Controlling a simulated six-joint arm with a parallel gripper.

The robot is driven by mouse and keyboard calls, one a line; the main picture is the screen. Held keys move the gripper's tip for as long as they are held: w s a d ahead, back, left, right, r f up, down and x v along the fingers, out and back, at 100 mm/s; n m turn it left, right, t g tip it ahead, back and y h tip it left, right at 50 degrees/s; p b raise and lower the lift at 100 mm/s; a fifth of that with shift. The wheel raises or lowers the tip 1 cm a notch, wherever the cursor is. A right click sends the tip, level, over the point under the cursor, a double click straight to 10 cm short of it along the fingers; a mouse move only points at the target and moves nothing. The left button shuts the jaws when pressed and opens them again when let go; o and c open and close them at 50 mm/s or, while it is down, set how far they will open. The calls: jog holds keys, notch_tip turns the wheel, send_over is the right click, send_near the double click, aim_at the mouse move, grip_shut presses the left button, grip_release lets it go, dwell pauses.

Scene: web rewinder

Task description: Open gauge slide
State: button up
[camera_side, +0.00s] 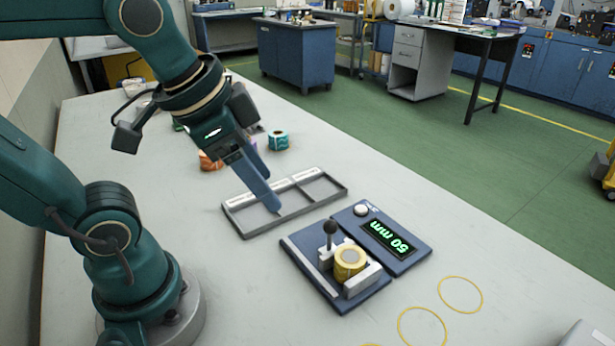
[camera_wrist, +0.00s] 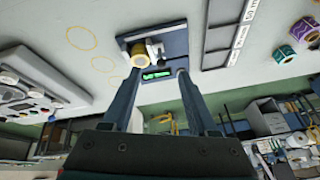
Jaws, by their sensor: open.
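The gauge (camera_side: 314,273) is a blue plate with a slide, pale jaw blocks and a black ball knob (camera_side: 330,228) on its slide. A yellow roll (camera_side: 350,260) sits between the pale blocks; it also shows in the wrist view (camera_wrist: 139,54). A display (camera_side: 387,238) beside it reads 50 mm, upside down in the side view. My gripper (camera_side: 270,190) is open and empty, above the grey tray, behind and left of the gauge. In the wrist view, the fingers (camera_wrist: 158,74) stand apart with the display (camera_wrist: 157,75) between their tips. Whether the roll is pinched cannot be told.
A grey divided tray (camera_side: 243,232) lies under my gripper and looks empty. A teal roll (camera_side: 278,140) and an orange roll (camera_side: 210,161) stand behind it. A white button (camera_side: 361,210) is near the display. Yellow rings (camera_side: 460,294) lie flat at the front right.

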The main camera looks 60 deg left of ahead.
jog(key=w+m+g, duration=0.2)
jog(key=w+m, duration=0.2)
jog(key=w, duration=0.2)
jog(key=m+g, duration=0.1)
jog(key=g, duration=0.2)
send_over(331, 222)
notch_tip(331, 222, down, 5)
jog(key=shift+f, duration=3.15)
grip_shut()
